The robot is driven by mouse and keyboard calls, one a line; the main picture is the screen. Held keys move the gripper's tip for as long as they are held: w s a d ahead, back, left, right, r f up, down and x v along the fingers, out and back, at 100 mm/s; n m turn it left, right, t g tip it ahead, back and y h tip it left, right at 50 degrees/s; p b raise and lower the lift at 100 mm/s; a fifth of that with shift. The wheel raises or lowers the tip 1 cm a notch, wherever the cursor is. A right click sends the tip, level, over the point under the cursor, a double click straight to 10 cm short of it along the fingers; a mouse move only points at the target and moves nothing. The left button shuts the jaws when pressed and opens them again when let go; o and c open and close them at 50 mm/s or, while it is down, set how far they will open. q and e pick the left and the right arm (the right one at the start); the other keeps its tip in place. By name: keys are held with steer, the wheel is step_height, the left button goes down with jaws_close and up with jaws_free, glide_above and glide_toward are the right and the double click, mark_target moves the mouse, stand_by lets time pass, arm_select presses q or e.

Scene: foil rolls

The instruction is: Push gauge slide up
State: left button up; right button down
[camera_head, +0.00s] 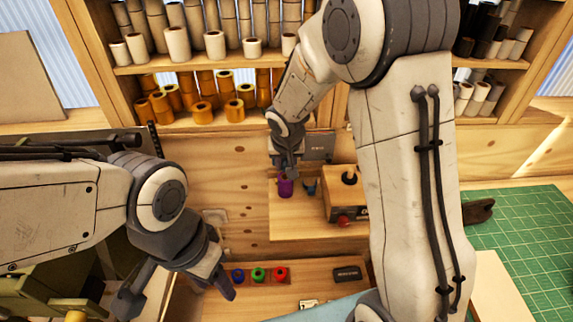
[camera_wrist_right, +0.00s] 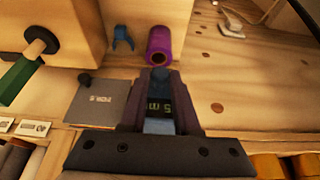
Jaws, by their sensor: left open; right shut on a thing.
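My right gripper (camera_head: 285,168) is low over the wooden shelf, just behind a purple roll (camera_head: 286,187). In the right wrist view the right gripper (camera_wrist_right: 159,78) is shut on a small dark blue piece with yellow-green marks (camera_wrist_right: 158,107). It may be the gauge slide; most of it is hidden between the fingers. The purple roll (camera_wrist_right: 160,44) is just beyond the fingertips; I cannot tell whether they touch. A small blue forked piece (camera_wrist_right: 122,38) stands left of the roll. My left gripper (camera_head: 180,292) is open and empty at the lower left.
A wooden box (camera_head: 341,208) with a black knob and red button stands right of the roll. A grey plate (camera_wrist_right: 100,103) lies near the right gripper. A lower tray holds blue, green and red spools (camera_head: 258,275). A green cutting mat (camera_head: 525,235) is at the right.

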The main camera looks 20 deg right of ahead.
steer(key=c, duration=0.9)
jaws_free()
steer(key=shift+w+r, duration=0.1)
steer(key=shift+r, duration=0.2)
steer(key=shift+o, duration=1.3)
steer(key=shift+f, duration=0.1)
steer(key=d+b+v, duration=0.1)
steer(key=b+v, duration=0.1)
steer(key=v, duration=0.8)
steer(key=shift+a+r, duration=0.25)
steer(key=shift+a, duration=0.2)
steer(key=s+a+f+n+g+b, duration=0.1)
steer(key=s+a+f+n+b, duration=0.2)
steer(key=s, duration=0.6)
steer(key=s+a+f+n+g+y+b, duration=0.1)
steer(key=s+a+f+n+g+b, duration=0.1)
steer(key=s+f, duration=0.4)
steer(key=s+a+f+n+g+y+b, duration=0.1)
steer(key=s+a+f+n+b, duration=0.3)
steer(key=s, duration=0.8)
steer(key=shift+s+f+n+b, duration=0.25)
steer(key=shift+f+n+b, duration=0.05)
steer(key=shift+f+b, duration=0.2)
